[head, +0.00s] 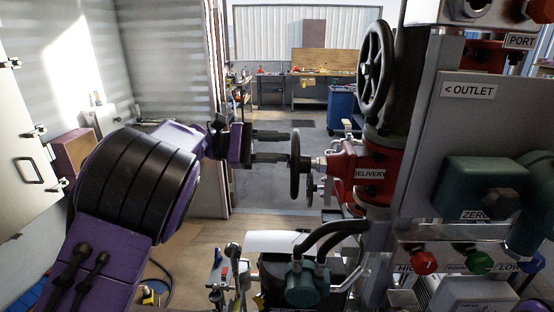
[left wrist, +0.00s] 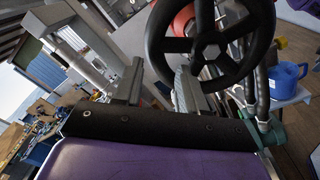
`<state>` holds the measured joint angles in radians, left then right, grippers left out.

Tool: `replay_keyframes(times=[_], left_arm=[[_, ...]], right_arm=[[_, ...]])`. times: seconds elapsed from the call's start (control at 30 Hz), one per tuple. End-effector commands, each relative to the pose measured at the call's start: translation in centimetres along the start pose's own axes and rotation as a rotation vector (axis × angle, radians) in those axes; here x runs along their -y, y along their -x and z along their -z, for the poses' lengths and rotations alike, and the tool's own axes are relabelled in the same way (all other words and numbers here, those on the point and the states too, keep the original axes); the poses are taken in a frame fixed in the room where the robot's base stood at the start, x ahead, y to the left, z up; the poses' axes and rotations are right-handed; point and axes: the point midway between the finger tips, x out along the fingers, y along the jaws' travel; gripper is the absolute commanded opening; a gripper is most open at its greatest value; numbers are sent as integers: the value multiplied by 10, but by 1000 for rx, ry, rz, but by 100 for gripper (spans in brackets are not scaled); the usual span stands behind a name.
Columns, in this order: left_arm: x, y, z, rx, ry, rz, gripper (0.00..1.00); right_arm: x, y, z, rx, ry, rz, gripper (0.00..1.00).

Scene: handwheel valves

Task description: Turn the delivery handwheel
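The delivery handwheel (head: 295,166) is black and seen nearly edge-on in the head view. It sits on a red valve body (head: 345,165) with a DELIVERY label. My left gripper (head: 284,146) comes in from the left with its two fingers apart and empty. Its tips are close to the upper part of the wheel's rim; I cannot tell if they touch it. In the left wrist view the handwheel (left wrist: 209,46) shows its spokes and hub, ahead of the open fingers and towards the right one. My right gripper is not in view.
A larger black handwheel (head: 376,70) stands above and right of the delivery valve. A grey panel (head: 425,130) with an OUTLET label, a red knob (head: 425,262) and green knobs is at the right. Dark hoses (head: 330,232) run below the valve.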

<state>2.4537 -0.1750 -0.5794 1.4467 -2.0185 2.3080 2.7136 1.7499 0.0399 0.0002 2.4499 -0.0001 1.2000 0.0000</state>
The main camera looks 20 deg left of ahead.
Motion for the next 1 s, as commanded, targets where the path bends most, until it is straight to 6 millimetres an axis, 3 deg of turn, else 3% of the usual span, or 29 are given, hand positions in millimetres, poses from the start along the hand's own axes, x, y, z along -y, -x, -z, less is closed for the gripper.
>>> replay_keyframes(times=[0.43,0.73,1.0], left_arm=[[-1,2,-1,-1,-5,-3,42],[-2,30,0,0,-6,-4,42],[-1,34,0,-1,-6,-2,42]], right_arm=[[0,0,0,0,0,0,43],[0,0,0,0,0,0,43],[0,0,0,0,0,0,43]])
